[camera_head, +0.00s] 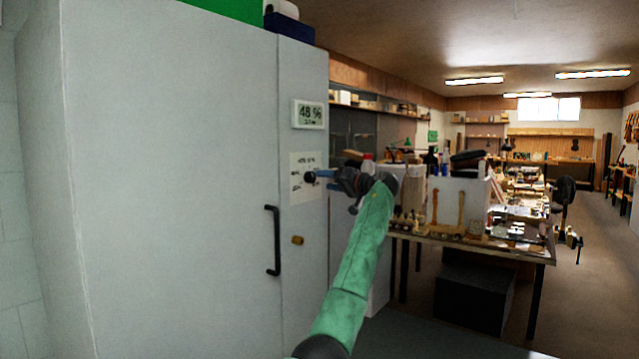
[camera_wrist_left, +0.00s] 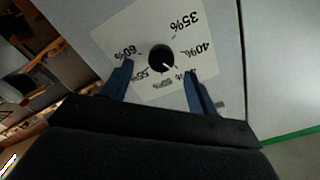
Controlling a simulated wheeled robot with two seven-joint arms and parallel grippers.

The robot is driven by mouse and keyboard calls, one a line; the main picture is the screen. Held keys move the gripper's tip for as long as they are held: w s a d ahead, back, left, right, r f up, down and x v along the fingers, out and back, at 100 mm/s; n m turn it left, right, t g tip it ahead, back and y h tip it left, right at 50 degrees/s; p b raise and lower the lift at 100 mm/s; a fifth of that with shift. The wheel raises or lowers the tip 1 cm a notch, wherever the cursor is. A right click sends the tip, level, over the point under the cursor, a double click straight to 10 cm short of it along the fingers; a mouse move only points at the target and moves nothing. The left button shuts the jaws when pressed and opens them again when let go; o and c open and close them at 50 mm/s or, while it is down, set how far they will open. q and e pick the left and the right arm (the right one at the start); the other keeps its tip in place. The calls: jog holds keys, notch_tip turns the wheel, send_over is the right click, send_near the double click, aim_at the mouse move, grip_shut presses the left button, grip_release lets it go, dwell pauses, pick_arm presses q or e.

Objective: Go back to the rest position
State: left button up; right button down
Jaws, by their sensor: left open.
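My left gripper (camera_head: 324,177) is in front of the grey cabinet (camera_head: 175,180), close to a black dial knob (camera_head: 309,177) on a white scale plate (camera_head: 297,194). In the left wrist view, the blue fingers of the gripper (camera_wrist_left: 159,70) are spread apart, with the black knob (camera_wrist_left: 161,58) between and just beyond their tips. The fingers look clear of the knob, though the depth gap is hard to tell. The plate (camera_wrist_left: 200,22) carries percent marks such as 35%, 40% and 60%. My right gripper is not in view.
A small display (camera_head: 308,114) above the dial seems to read 48 %. A black handle (camera_head: 273,240) and a brass knob (camera_head: 297,240) stick out from the cabinet below. A cluttered workbench (camera_head: 475,238) stands to the right. Open floor lies beyond it at the far right.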

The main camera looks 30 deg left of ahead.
pick_arm(q)
jog(key=shift+s+d, duration=0.15)
jog(key=shift+d, duration=0.8)
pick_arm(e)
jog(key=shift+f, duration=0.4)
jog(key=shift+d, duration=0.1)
